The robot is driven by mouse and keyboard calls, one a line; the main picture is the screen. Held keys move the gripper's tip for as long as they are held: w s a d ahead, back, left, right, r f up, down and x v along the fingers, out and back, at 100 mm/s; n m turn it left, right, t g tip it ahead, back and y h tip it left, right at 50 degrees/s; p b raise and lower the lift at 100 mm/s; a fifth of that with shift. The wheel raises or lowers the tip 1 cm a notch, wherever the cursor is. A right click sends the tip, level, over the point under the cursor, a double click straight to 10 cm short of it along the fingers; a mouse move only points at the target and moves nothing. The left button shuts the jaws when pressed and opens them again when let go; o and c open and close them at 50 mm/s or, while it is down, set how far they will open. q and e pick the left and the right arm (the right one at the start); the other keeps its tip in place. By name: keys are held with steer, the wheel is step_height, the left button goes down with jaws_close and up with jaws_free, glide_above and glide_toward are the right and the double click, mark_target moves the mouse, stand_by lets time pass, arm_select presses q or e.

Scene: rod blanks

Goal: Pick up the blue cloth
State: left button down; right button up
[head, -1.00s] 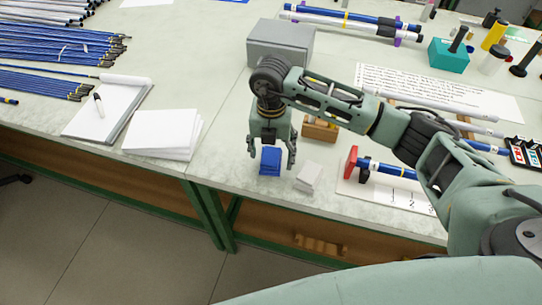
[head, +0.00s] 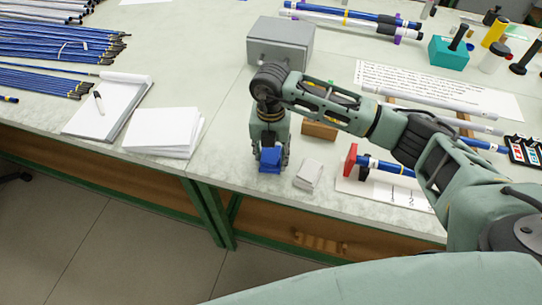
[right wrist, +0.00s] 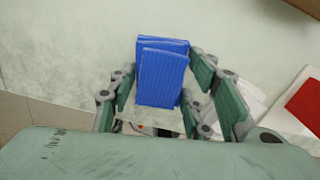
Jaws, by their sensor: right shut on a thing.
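The blue cloth (head: 270,160) is a small folded block near the front edge of the table. It also shows in the right wrist view (right wrist: 162,75), between the green finger pads. My right gripper (head: 270,158) points down at the cloth and is shut on it. In the head view the fingers partly hide the cloth's sides. I cannot tell whether the cloth still touches the table. My left gripper is not in view.
A white folded cloth (head: 308,174) lies just right of the gripper. A grey box (head: 281,42) stands behind it. A red-ended fixture (head: 350,160) with a blue rod is further right.

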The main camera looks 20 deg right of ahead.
mark_target(271, 154)
steer(key=shift+r, duration=0.1)
step_height(271, 154, up, 10)
steer(key=b, duration=0.1)
stand_by(0.3)
steer(key=o, duration=0.5)
steer(key=c, duration=0.3)
steer(key=shift+s, duration=0.1)
steer(key=shift+c, duration=0.3)
